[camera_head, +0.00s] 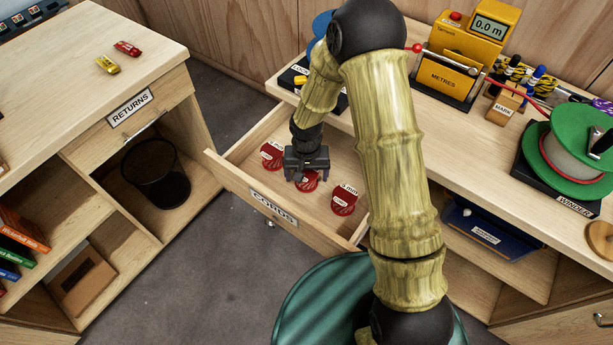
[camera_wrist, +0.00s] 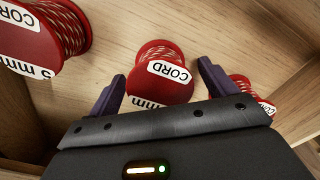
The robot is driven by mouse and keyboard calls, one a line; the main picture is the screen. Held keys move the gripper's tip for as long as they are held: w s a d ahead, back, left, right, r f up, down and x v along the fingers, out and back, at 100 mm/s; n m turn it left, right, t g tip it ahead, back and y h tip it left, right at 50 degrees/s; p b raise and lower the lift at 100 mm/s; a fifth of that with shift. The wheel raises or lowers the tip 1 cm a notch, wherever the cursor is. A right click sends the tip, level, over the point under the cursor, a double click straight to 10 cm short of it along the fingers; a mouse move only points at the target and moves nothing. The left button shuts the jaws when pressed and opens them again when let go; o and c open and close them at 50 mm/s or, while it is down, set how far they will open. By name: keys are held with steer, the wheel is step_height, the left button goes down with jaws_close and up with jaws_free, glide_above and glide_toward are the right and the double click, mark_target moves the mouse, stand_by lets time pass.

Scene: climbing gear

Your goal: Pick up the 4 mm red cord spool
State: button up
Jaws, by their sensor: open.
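The open CORDS drawer (camera_head: 230,178) holds three red spools with white labels. The middle spool (camera_head: 308,184) is under my gripper (camera_head: 307,174), partly hidden by it. In the wrist view this spool (camera_wrist: 166,62) lies between and a little beyond the two open, empty fingers; its label reads CORD and "mm", but the number is hidden. The right spool in the head view (camera_head: 344,203) has a label that seems to read 5 mm. The left spool (camera_head: 271,153) has a label too small to read. In the wrist view, a spool at upper left (camera_wrist: 45,35) reads 5 mm.
The drawer's walls surround the spools. The counter above carries a yellow METRES counter (camera_head: 453,62), a MARK block (camera_head: 503,109) with pens and a green WINDER reel (camera_head: 570,140). A RETURNS bench (camera_head: 75,70) with two small items stands at left.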

steer(key=shift+f, duration=0.35)
steer(key=c, duration=1.1)
steer(key=shift+r, duration=0.15)
step_height(320, 180, up, 10)
steer(key=shift+p, duration=0.3)
